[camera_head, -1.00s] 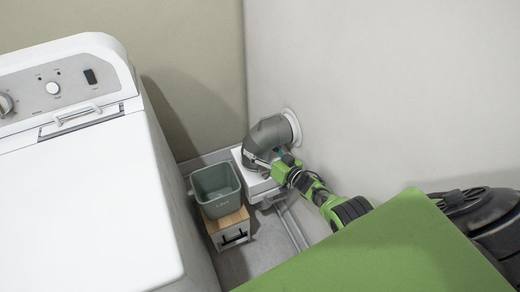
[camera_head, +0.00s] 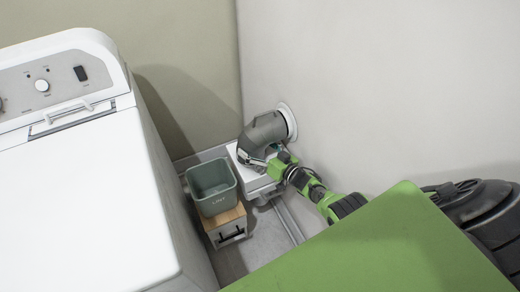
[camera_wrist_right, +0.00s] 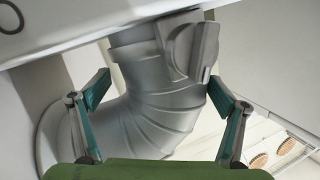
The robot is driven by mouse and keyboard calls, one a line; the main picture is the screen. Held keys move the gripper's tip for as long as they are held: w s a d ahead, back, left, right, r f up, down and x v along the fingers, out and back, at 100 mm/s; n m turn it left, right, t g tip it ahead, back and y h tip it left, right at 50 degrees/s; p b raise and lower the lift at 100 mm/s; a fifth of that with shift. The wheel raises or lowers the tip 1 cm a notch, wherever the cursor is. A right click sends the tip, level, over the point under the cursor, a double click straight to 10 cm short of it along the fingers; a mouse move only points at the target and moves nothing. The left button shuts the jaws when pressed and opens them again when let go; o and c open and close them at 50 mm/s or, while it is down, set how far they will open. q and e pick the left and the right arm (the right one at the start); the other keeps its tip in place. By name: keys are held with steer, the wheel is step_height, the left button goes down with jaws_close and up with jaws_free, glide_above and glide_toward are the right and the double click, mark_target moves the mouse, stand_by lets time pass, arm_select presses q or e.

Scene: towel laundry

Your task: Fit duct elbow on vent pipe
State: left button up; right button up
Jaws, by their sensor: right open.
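The grey duct elbow (camera_head: 262,132) has its upper end at the white round wall flange (camera_head: 288,120), and its other end bends down over a white box. I cannot tell how far it sits on the vent pipe, which is hidden. In the right wrist view the ribbed elbow (camera_wrist_right: 150,110) fills the middle, with a raised tab on its upper right. My right gripper (camera_head: 274,164) is at the elbow's lower end. In the right wrist view its open fingers (camera_wrist_right: 158,92) stand on either side of the elbow. My left gripper is not in view.
A white washer (camera_head: 90,200) stands on the left. A grey-green bin (camera_head: 212,190) sits on a wood-topped box (camera_head: 226,228), beside the white box (camera_head: 250,180) under the elbow. A wall (camera_head: 400,90) bounds the right side.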

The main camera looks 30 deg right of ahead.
steer(key=shift+s+d, duration=0.25)
steer(key=shift+s, duration=0.45)
steer(key=shift+s+r, duration=0.2)
steer(key=shift+s, duration=0.4)
steer(key=shift+v, duration=2.6)
steer(key=shift+d+r, duration=0.1)
